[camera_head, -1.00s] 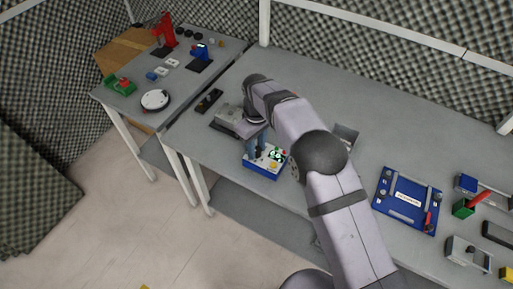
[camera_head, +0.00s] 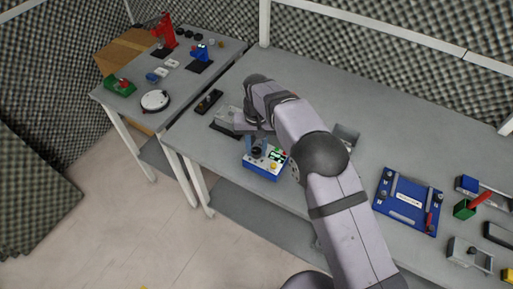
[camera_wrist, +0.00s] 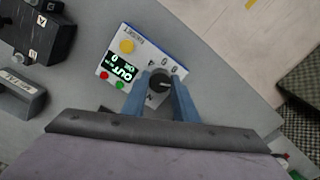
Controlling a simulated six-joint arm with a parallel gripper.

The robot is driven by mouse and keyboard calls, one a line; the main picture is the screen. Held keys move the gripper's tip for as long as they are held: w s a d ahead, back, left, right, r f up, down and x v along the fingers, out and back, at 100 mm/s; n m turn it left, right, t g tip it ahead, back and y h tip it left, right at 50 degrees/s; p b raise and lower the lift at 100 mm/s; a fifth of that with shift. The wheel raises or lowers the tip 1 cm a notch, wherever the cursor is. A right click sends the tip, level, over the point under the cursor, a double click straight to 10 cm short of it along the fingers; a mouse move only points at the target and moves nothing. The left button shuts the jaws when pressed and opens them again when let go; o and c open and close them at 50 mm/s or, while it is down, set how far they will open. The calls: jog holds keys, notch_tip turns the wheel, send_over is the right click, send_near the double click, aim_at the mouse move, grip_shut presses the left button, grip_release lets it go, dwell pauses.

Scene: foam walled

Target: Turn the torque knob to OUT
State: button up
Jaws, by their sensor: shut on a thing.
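The torque knob (camera_wrist: 161,84) is a round black dial on the white top panel of a blue box (camera_head: 263,174). The box also shows in the wrist view (camera_wrist: 133,50). My gripper (camera_wrist: 160,80) has its two blue fingers on either side of the knob, shut on it. A lit display (camera_wrist: 122,70) beside the knob shows green text that reads OUT, with smaller characters I cannot read surely. A yellow button (camera_wrist: 126,46) sits near the RESET label. Red and green buttons lie below the display. The fingers hide part of the panel and its markings.
A grey fixture (camera_head: 228,123) and a black block (camera_head: 209,101) stand behind the box. The front bench edge runs close by the box.

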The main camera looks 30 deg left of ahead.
aim_at(257, 150)
jog(key=shift+r+m, duration=0.1)
jog(key=shift+m, duration=0.2)
jog(key=shift+w, duration=0.1)
jog(key=o, duration=1.1)
jog(key=shift+c, duration=0.2)
jog(key=shift+r+b, duration=1)
jog(key=shift+r, duration=2.65)
